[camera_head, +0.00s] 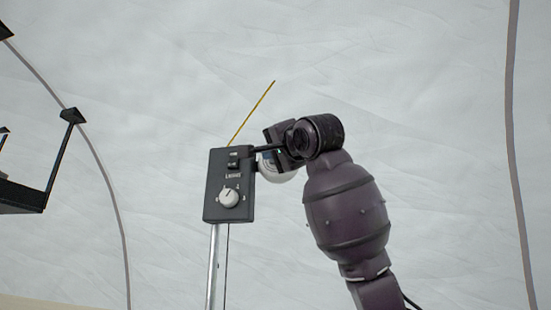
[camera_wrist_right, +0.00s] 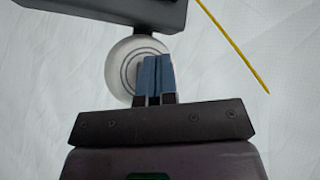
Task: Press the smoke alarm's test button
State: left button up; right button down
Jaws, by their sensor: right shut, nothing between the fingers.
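The smoke alarm is a round white disc with concentric rings, seen in the right wrist view (camera_wrist_right: 122,66). In the head view only part of the smoke alarm (camera_head: 279,177) shows, partly covered by my gripper. My right gripper (camera_head: 262,149) is shut and empty. In the right wrist view its blue-grey fingertips (camera_wrist_right: 156,58) are together and overlap the right part of the disc. I cannot tell whether they touch it. The test button is not distinguishable; the fingers may cover it. My left gripper is not in view.
A dark control box (camera_head: 229,185) with a white knob stands on a metal pole (camera_head: 214,262), close beside the alarm. A thin yellow rod (camera_head: 252,113) rises behind the box. A dark frame (camera_head: 25,190) is at far left. Pale tent fabric (camera_head: 430,120) fills the background.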

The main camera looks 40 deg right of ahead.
jog(key=s+a, duration=0.1)
jog(key=a, duration=0.1)
jog(key=s+a+b, duration=0.1)
jog(key=s, duration=0.1)
jog(key=shift+a, duration=0.35)
dwell(0.8)
